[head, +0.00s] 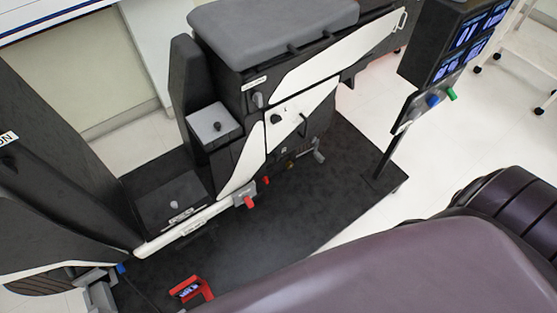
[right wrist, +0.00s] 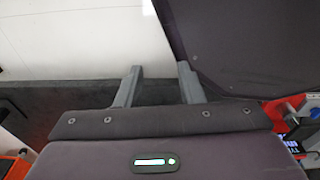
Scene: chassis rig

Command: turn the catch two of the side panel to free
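The side panel (head: 298,106), black with a white slanted area, is on the chassis rig (head: 240,160) in the head view. A grey catch-like lever (head: 258,100) sits at its upper left, and a small dark knob (head: 276,118) is on its face. More small fittings are near its lower edge; I cannot tell which is catch two or how it is turned. My right gripper (right wrist: 160,68) shows in the right wrist view, its two grey fingers apart with nothing between them. It is not seen in the head view, so its distance from the panel is unclear. My left gripper is not in view.
Red-tipped handles (head: 249,201) stick out at the rig's lower edge. A red bracket-like object (head: 192,288) is on the dark floor mat (head: 300,220). A post with blue and green knobs (head: 433,101) and a screen box (head: 460,45) stand at right.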

